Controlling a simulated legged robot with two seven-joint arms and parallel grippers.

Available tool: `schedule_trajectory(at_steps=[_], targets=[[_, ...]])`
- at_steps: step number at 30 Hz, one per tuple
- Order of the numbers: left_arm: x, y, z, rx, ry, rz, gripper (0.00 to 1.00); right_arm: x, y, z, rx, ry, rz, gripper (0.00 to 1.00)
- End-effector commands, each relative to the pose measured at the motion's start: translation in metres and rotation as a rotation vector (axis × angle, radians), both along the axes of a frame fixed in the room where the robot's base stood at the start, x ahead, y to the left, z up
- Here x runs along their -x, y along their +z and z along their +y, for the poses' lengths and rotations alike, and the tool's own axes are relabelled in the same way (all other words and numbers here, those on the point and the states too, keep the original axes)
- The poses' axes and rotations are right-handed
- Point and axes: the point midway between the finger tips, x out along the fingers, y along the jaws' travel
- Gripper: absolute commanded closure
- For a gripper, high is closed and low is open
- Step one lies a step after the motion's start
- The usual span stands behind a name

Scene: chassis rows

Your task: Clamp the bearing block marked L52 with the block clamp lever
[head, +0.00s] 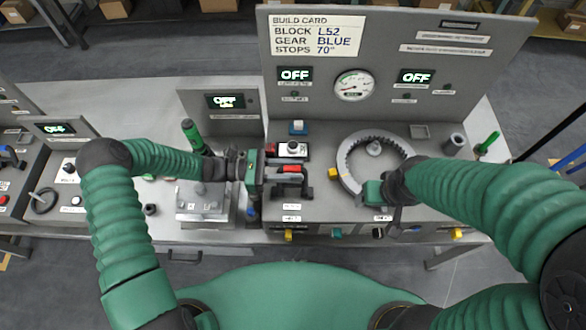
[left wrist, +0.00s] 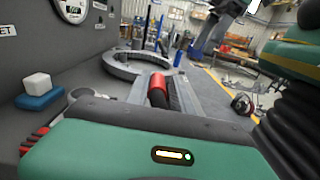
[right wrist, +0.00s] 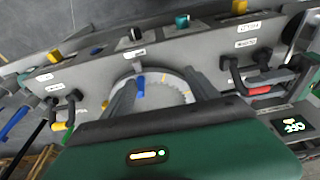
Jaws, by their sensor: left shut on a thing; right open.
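My left gripper (head: 266,173) is shut at a dark handle with a red grip (head: 292,168) on the middle console, apparently the block clamp lever. A small fixture with a white-topped part (head: 292,149) stands just behind the handle. No L52 mark is readable on any block; a silver block (head: 203,200) lies left of the gripper with marks too small to read. My right gripper (right wrist: 160,88) is open by the toothed ring, with a blue pin (right wrist: 140,88) between its fingers in view.
The toothed ring (head: 350,165) sits on the console's right. Several coloured knobs line the front edge. A green-handled tool (head: 488,143) is at the right.

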Motion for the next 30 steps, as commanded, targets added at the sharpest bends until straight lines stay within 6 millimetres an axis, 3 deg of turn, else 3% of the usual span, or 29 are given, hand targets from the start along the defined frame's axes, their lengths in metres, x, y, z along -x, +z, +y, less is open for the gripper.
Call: schedule_trajectory(at_steps=[21,30], targets=[[0.003,0.003,0.002,-0.003,0.008,-0.093,1.0,0.0,0.001,0.0,0.0,0.0,0.0,0.31],[0.012,0.008,0.002,-0.002,0.006,-0.221,1.0,0.0,0.003,0.0,0.0,0.0,0.0,0.31]])
